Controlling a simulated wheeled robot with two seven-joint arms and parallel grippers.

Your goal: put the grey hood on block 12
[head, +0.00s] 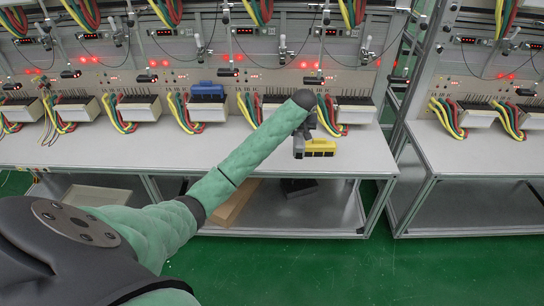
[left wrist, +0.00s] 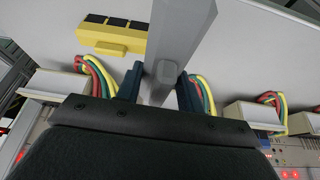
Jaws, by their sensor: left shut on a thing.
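My left gripper (head: 304,130) is over the front right part of the bench. It is shut on the grey hood (head: 299,148), which also shows between the two fingers (left wrist: 158,88) in the left wrist view (left wrist: 181,35). In the head view the hood is small and partly hidden by the gripper. White terminal blocks with coloured wires stand in a row along the back of the bench, such as the one behind my wrist (head: 355,110). I cannot read their numbers, so I cannot tell which is block 12. My right gripper is out of view.
A yellow hood (head: 320,149) lies on the bench just right of the grey one. A blue hood (head: 207,90) sits on a block left of centre. Wires hang before the blocks. The bench front (head: 120,155) is clear. A second bench (head: 480,155) stands across a gap.

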